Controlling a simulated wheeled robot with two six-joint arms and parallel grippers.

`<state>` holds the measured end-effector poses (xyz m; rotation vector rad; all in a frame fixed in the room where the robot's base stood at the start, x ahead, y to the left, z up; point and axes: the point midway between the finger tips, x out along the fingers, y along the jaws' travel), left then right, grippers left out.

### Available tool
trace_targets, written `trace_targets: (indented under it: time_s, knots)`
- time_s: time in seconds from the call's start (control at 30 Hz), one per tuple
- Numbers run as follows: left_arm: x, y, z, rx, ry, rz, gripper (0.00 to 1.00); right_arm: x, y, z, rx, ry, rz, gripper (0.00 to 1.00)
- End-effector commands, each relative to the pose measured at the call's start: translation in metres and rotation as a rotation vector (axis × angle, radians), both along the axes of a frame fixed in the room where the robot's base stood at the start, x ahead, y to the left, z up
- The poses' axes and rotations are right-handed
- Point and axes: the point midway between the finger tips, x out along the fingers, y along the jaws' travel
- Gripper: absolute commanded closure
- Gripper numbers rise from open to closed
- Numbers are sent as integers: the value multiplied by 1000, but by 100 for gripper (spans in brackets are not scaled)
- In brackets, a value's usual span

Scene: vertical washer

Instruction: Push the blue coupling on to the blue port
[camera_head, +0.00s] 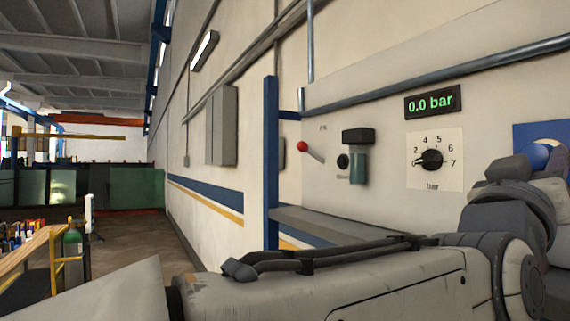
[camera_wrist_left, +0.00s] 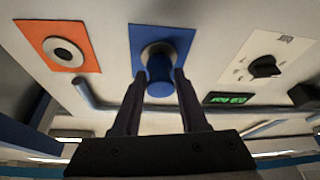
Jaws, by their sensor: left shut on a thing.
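The blue port's square blue plate (camera_wrist_left: 178,36) is on the wall panel at the top middle of the left wrist view. It also shows at the right edge of the head view (camera_head: 525,133), partly behind my left arm. The blue coupling (camera_wrist_left: 160,76) is a short blue cylinder in front of the port, with a pale metallic ring behind it. My left gripper (camera_wrist_left: 160,88) is shut on the coupling, one dark finger on each side. I cannot tell whether the coupling is fully seated. My right gripper is not in view.
An orange plate with a round port (camera_wrist_left: 66,52) is beside the blue plate. The pressure dial (camera_head: 431,159), the display reading 0.0 bar (camera_head: 432,102) and a red-tipped lever (camera_head: 303,146) are on the panel. A metal pipe (camera_head: 440,72) runs above them.

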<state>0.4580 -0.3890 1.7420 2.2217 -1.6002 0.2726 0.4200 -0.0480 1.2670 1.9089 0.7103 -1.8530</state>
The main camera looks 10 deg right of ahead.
Motion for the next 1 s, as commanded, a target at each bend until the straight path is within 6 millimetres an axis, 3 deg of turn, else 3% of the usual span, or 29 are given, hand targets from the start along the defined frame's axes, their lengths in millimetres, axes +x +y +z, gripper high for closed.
trace_targets:
  time_s: [0.4,0.43,0.5,0.83,1.0]
  knots:
    - [2,-8,0,0,0,0,100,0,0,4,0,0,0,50]
    - [2,-8,0,0,0,0,46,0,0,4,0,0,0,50]
    - [2,-8,0,0,0,0,22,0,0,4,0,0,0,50]
    - [2,-7,-1,0,0,0,22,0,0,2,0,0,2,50]
    - [-4,7,-10,-2,0,-1,22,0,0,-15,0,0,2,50]
